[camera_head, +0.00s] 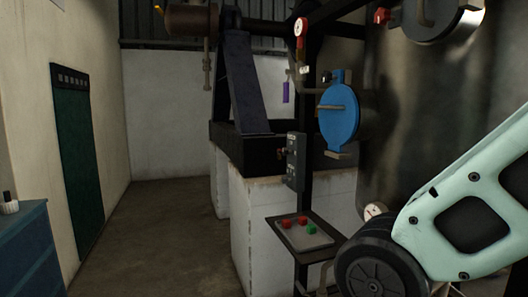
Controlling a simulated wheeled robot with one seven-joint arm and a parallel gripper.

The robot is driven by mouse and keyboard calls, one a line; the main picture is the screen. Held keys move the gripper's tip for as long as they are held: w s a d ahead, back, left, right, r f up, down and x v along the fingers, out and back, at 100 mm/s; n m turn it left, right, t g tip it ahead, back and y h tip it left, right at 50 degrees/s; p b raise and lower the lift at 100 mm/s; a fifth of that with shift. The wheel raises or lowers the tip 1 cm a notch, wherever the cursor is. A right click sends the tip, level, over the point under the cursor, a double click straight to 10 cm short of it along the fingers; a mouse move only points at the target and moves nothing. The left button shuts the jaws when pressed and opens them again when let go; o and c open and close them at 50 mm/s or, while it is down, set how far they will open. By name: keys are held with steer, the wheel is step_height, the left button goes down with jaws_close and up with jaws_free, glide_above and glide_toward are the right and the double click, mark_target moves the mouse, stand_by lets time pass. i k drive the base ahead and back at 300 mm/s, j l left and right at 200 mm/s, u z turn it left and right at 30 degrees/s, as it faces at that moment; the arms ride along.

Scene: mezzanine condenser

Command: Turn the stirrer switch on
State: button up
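A dark switch box (296,162) is fixed to a black post in the middle of the view, with small marks on its front and a small knob at its left side. Below it a tilted panel (305,237) carries red buttons (288,223) and a green button (311,229). I cannot read any label, so I cannot tell which of these is the stirrer switch or how it is set. My arm reaches in from the right edge; its lower end is near the panel's right side. My gripper is not in view.
A large dark vessel (392,120) with a blue round hatch (339,112) stands at the right. White blocks (262,235) stand behind the panel. A blue cabinet (28,255) is at the lower left, and a green board (78,150) hangs on the left wall. The floor (165,225) between is clear.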

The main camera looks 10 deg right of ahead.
mark_target(285, 151)
steer(key=i+j+z, duration=0.15)
steer(key=i+j, duration=0.55)
steer(key=i+j+z, duration=0.1)
steer(key=i+j, duration=0.65)
steer(key=i+z, duration=0.1)
steer(key=i, duration=0.85)
